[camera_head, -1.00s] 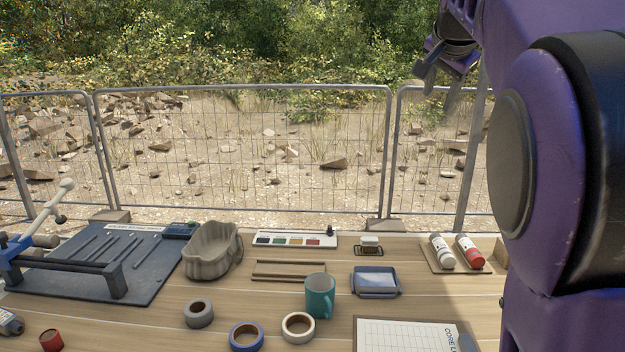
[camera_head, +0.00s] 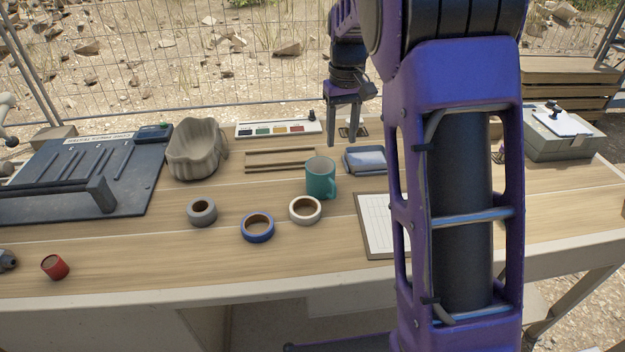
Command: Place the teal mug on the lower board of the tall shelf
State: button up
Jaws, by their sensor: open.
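The teal mug (camera_head: 320,179) stands upright on the wooden table, near its middle, with its handle toward the right front. My gripper (camera_head: 343,140) hangs from my purple arm with its fingers pointing down. It is open and empty, and appears behind and above the mug, apart from it. The tall shelf is not in view.
Tape rolls, grey (camera_head: 202,212), blue (camera_head: 257,227) and white (camera_head: 305,209), lie in front of the mug. A blue-rimmed tray (camera_head: 366,160) is to its right, a clipboard (camera_head: 380,225) front right. A beige tub (camera_head: 196,150) stands left. A grey box (camera_head: 565,140) is far right.

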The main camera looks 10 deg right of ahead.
jog(key=b, duration=0.2)
send_over(334, 195)
notch_tip(334, 195, down, 12)
jog(key=f, duration=0.1)
jog(key=shift+w+f, duration=0.15)
jog(key=shift+f, duration=1.1)
jog(key=shift+w+f, duration=0.15)
jog(key=shift+f, duration=1.1)
grip_shut()
